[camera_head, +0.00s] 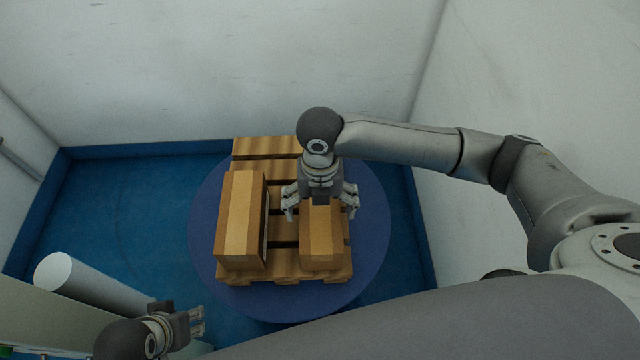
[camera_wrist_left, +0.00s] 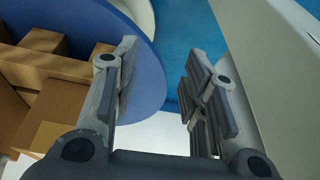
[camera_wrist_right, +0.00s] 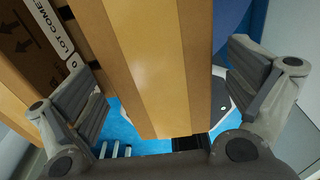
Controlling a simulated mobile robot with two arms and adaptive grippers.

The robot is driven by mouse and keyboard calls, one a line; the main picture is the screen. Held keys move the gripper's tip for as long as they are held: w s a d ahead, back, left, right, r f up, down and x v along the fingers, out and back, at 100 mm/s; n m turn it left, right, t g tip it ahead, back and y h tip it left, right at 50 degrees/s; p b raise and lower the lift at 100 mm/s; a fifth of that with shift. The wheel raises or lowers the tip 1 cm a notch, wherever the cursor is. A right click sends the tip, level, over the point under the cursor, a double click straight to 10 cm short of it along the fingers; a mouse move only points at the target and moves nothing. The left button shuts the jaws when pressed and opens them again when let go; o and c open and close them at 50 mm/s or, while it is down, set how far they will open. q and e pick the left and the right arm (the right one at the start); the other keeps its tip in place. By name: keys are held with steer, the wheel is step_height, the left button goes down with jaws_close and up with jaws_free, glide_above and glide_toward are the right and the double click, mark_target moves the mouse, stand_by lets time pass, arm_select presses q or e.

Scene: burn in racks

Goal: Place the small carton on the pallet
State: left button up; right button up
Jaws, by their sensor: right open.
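The small carton (camera_head: 322,242) is tan with a paler strip and sits on the right part of the wooden pallet (camera_head: 284,270). My right gripper (camera_head: 320,208) is over its far half, pointing down. In the right wrist view the small carton (camera_wrist_right: 150,60) lies between the spread fingers (camera_wrist_right: 170,95), with a visible gap at the right finger. The gripper and wrist hide the carton's far part. My left gripper (camera_head: 200,326) is away at the lower left. Its fingers (camera_wrist_left: 160,95) are apart with nothing between them in the left wrist view.
A larger carton (camera_head: 240,220) stands on the pallet's left side, with a labelled dark side (camera_wrist_right: 35,45) facing the small carton. The pallet rests on a round blue platform (camera_head: 368,225). A white cylinder (camera_head: 90,285) is at lower left. Pale walls (camera_head: 220,70) enclose the blue floor.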

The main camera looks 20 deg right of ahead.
steer(key=r, duration=0.2)
steer(key=r+p, duration=0.1)
steer(key=r, duration=0.3)
steer(key=shift+w+d+r+p, duration=0.1)
steer(key=shift+w+r+p, duration=0.2)
steer(key=shift+r+p, duration=0.1)
arm_select(q)
steer(key=s+x, duration=0.1)
steer(key=x, duration=0.7)
steer(key=shift+s+f, duration=0.15)
steer(key=shift+f, duration=0.2)
arm_select(e)
steer(key=shift+r, duration=0.55)
steer(key=shift+f, duration=0.1)
